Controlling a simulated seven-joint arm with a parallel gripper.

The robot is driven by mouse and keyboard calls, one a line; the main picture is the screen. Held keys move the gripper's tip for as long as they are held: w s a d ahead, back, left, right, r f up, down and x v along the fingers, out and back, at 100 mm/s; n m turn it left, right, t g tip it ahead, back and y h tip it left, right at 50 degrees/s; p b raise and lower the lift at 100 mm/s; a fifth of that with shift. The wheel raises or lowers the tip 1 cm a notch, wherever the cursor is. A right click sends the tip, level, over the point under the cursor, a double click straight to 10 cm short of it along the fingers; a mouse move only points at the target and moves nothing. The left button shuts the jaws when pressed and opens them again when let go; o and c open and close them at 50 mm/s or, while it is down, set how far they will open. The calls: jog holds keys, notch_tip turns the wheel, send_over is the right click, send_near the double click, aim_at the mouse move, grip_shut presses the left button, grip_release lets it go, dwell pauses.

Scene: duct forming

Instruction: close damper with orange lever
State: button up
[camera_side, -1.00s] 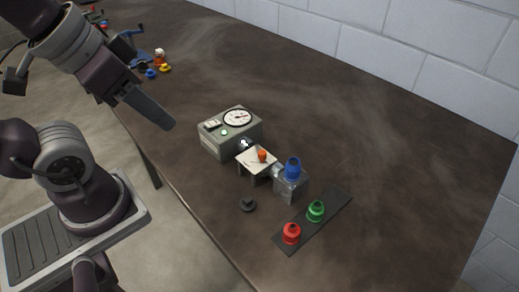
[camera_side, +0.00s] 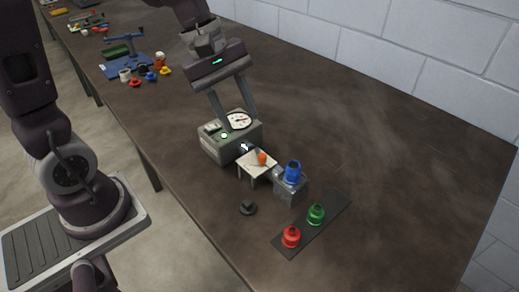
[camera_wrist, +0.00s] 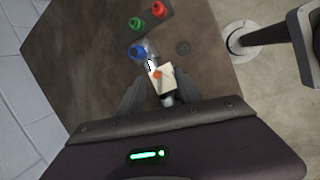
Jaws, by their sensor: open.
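The orange lever knob (camera_side: 262,158) sits on a small white plate (camera_side: 254,167) in front of a grey-green box with a round dial (camera_side: 238,121). In the wrist view the orange knob (camera_wrist: 158,75) and the plate (camera_wrist: 165,83) lie beyond and between my fingers. My gripper (camera_side: 234,122) is open and empty, pointing down over the dial box, with its fingers apart; it also shows in the wrist view (camera_wrist: 170,95). The damper's inner parts are too small to make out.
A clear block with a blue knob (camera_side: 292,172) stands right of the plate. A dark strip holds a red knob (camera_side: 291,237) and a green knob (camera_side: 316,214). A small black piece (camera_side: 247,207) lies in front. The table at right is clear.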

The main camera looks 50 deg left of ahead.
aim_at(262, 155)
jog(key=w+f+n, duration=0.1)
jog(key=f+n, duration=0.1)
jog(key=f, duration=0.2)
jog(key=w+f+n, duration=0.2)
jog(key=f, duration=0.3)
jog(key=w+f+n+h, duration=0.1)
jog(key=w+f+n, duration=0.1)
jog(key=f, duration=0.2)
jog(key=shift+w+d+f+g, duration=0.15)
jog(key=shift+w+g, duration=0.05)
jog(key=shift+g, duration=0.1)
grip_shut()
